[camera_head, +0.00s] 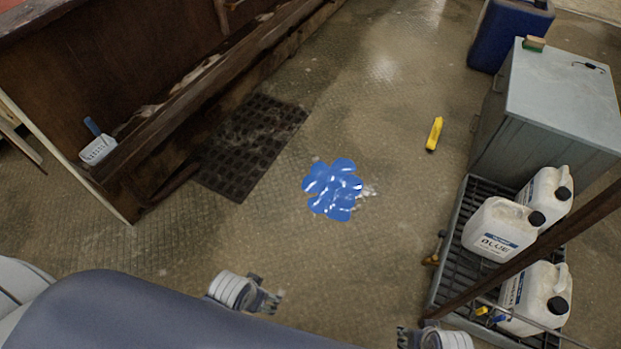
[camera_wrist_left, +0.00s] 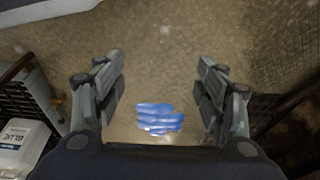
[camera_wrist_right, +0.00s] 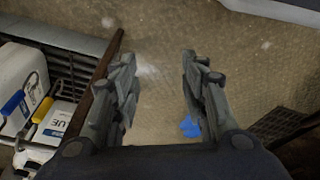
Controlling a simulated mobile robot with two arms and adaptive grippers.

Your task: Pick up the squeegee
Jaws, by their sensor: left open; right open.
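I cannot surely tell which thing is the squeegee. A small tool with a white slotted head and blue handle (camera_head: 97,147) rests by the wooden ledge at the left in the head view. A yellow tool with a dark end (camera_head: 434,134) lies on the floor right of centre. My left gripper (camera_head: 270,298) is low in the head view, open and empty; its spread fingers show in the left wrist view (camera_wrist_left: 160,65). My right gripper (camera_head: 408,338) is at the bottom edge, partly cut off; the right wrist view (camera_wrist_right: 158,62) shows it open and empty.
A shiny blue flower-shaped patch (camera_head: 333,189) lies mid-floor, beside a dark grid mat (camera_head: 250,143). White jugs (camera_head: 503,228) stand on a black rack (camera_head: 449,243) at right, with a brown bar (camera_head: 560,242) across it. A grey cabinet (camera_head: 567,95) stands behind. The central floor is mostly clear.

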